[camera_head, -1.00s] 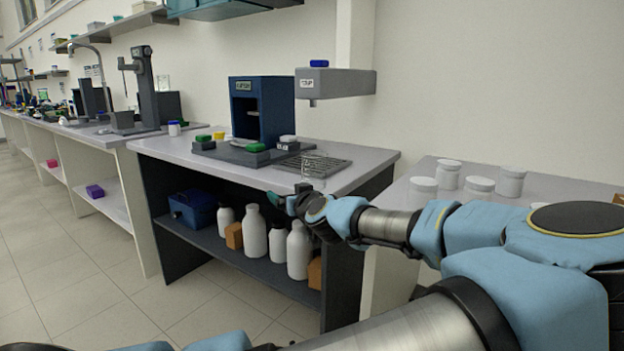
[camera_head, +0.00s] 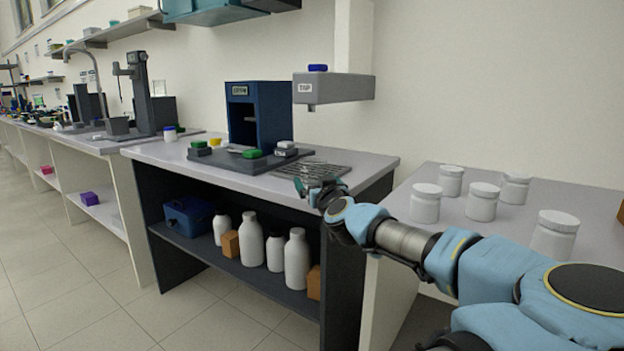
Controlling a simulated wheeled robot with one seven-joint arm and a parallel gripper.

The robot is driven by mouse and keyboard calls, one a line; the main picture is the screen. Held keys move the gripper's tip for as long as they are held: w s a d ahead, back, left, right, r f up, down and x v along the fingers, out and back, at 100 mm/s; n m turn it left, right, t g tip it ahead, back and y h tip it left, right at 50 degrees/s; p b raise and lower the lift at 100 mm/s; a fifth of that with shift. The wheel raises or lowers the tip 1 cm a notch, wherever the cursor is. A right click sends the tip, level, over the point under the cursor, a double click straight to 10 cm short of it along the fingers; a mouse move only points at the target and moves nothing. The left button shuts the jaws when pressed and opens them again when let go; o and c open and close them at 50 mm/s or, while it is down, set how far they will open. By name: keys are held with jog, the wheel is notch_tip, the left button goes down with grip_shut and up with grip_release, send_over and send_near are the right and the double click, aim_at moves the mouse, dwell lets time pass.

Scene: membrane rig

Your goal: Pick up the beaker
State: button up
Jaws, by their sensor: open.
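The beaker is clear glass and hard to make out. Its faint outline (camera_head: 314,170) shows at the front of the metal grate (camera_head: 334,170), near the right end of the middle bench. My gripper (camera_head: 311,184) is at the bench's front edge, with its fingers at the beaker's near side. The fingers are apart and partly cover the beaker's lower part. I cannot tell whether they touch the glass or stand around it.
Several white jars (camera_head: 425,203) stand on the right bench (camera_head: 465,218). Bottles and boxes fill the shelf (camera_head: 235,268) below. The floor at left is clear.

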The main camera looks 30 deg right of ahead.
jog(key=p+x, duration=0.2)
jog(key=x, duration=0.5)
jog(key=shift+w+d, duration=0.2)
jog(key=shift+d, duration=0.05)
jog(key=c, duration=1.2)
jog(key=shift+o, duration=0.2)
jog(key=shift+r, duration=0.15)
